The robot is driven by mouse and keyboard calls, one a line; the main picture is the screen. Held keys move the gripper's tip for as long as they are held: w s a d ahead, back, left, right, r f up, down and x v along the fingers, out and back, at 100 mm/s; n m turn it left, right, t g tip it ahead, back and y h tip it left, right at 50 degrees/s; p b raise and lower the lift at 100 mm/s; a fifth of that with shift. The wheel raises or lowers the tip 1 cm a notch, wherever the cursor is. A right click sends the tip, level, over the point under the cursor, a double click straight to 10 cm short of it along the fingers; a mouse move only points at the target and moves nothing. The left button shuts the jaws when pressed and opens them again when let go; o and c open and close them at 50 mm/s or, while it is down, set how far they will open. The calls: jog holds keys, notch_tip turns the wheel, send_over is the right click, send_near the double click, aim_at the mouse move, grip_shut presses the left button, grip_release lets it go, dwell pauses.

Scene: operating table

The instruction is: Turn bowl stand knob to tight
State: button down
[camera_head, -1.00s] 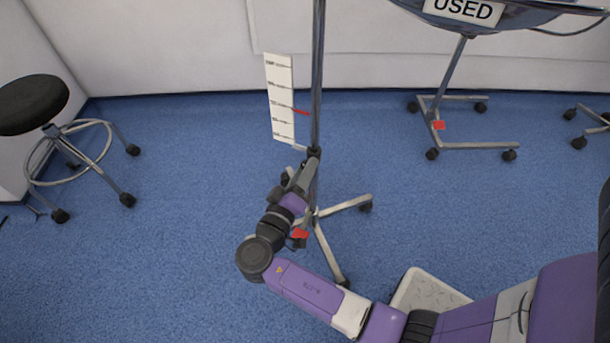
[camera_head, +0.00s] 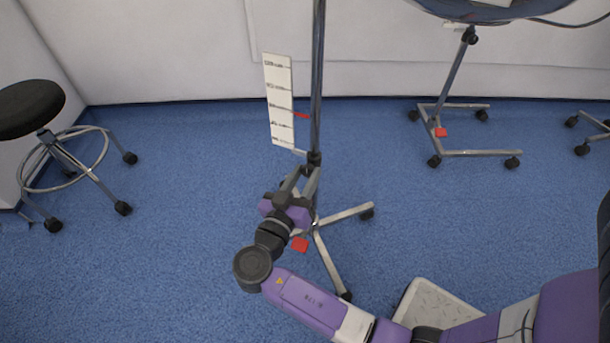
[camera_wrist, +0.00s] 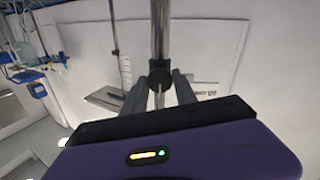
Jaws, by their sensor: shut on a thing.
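A grey metal stand pole (camera_head: 316,80) rises from a wheeled base (camera_head: 345,215) in the head view. A dark knob (camera_head: 314,158) sits on the pole; in the wrist view the black knob (camera_wrist: 160,76) shows on the upright pole, between my fingers. My gripper (camera_head: 307,174) reaches up to it from below, with one finger on each side, shut on it. The faces where the fingers touch the knob are partly hidden. Whether the knob is tight or loose cannot be told. The top of this stand is out of view.
A white marked board (camera_head: 279,100) with a red pointer hangs left of the pole. A black stool (camera_head: 30,108) stands at left. Another wheeled stand (camera_head: 455,80) bears a blue basin (camera_head: 480,12) at upper right. Blue floor between them is clear.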

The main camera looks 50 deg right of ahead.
dwell(0.3)
jog(key=c, duration=1)
grip_release()
jog(key=shift+a, duration=0.1)
jog(key=p+v, duration=0.2)
jog(key=v, duration=0.5)
jog(key=shift+a, duration=0.35)
